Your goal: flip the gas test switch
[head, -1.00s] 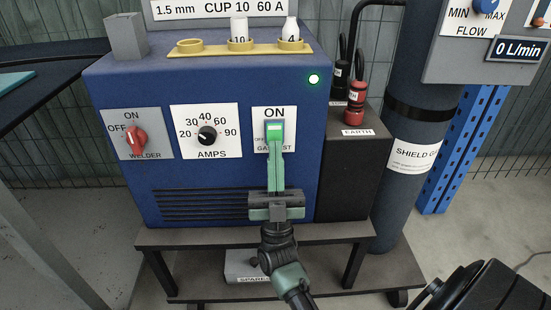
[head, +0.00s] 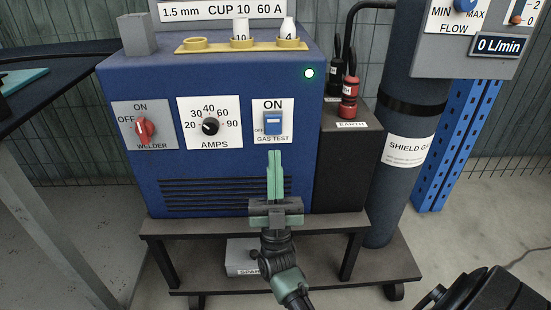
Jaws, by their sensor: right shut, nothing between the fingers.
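The gas test switch (head: 273,123) is a blue rocker on a white plate on the front of the blue welder box. "ON" is printed above it, a small "OFF" at its left and "GAS TEST" below. It is too small to tell for certain which way the rocker is tipped. My right gripper (head: 275,154) has its green fingers together, empty, pointing up just below the plate. A gap shows between its tips and the rocker in the picture. My left gripper is not in view.
The red welder knob (head: 144,129) and black amps knob (head: 210,126) sit left of the switch. A green lamp (head: 309,73) is lit above. The flow display (head: 497,46) reads 0 L/min. The grey gas cylinder (head: 405,130) stands right, beyond the black earth box (head: 345,165).

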